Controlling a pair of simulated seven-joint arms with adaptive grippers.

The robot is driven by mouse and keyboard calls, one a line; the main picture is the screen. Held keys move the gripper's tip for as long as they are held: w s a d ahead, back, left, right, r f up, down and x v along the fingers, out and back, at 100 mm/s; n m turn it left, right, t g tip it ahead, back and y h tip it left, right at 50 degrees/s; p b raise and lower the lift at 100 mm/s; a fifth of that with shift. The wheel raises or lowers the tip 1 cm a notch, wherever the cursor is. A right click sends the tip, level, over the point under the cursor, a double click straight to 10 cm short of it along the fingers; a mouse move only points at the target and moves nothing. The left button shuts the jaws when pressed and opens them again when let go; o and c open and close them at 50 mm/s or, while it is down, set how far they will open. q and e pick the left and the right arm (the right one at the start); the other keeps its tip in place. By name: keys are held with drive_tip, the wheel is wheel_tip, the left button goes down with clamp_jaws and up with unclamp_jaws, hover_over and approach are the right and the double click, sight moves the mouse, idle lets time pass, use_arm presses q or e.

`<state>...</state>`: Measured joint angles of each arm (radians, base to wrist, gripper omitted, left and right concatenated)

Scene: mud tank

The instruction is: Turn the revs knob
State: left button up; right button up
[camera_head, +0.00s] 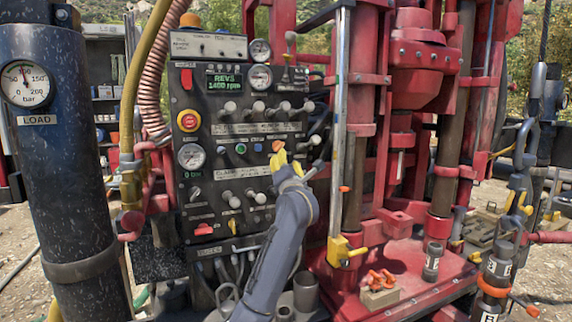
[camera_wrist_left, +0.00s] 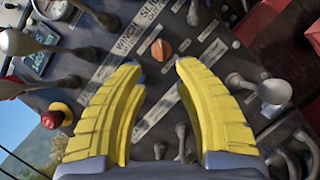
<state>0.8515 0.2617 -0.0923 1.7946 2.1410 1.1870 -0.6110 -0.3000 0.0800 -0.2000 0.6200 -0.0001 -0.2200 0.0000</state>
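An orange knob (camera_head: 277,145) sits on the dark control panel (camera_head: 181,100), just beyond my left gripper's fingertips. In the left wrist view the orange knob (camera_wrist_left: 161,49) shows ahead of the gap between the fingertips, apart from both. My left gripper (camera_head: 279,158) has yellow fingers and faces the panel. Its fingers (camera_wrist_left: 160,68) stand open and empty in the left wrist view. The display (camera_head: 224,82) at the panel's top reads REVS 1400 rpm. Any lettering beside the orange knob is too small to read. My right gripper is not in view.
Several levers (camera_head: 258,107) stick out of the panel close around the knob. A red and yellow button (camera_head: 188,120) is at the panel's left. A red drill rig (camera_head: 415,70) stands to the right. A dark cylinder with a load gauge (camera_head: 70,180) stands at the left.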

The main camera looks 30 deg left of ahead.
use_arm(q)
drive_tip(key=shift+s+d+f, duration=0.1)
drive_tip(key=shift+s+d, duration=0.05)
drive_tip(key=shift+s, duration=0.05)
idle(0.4)
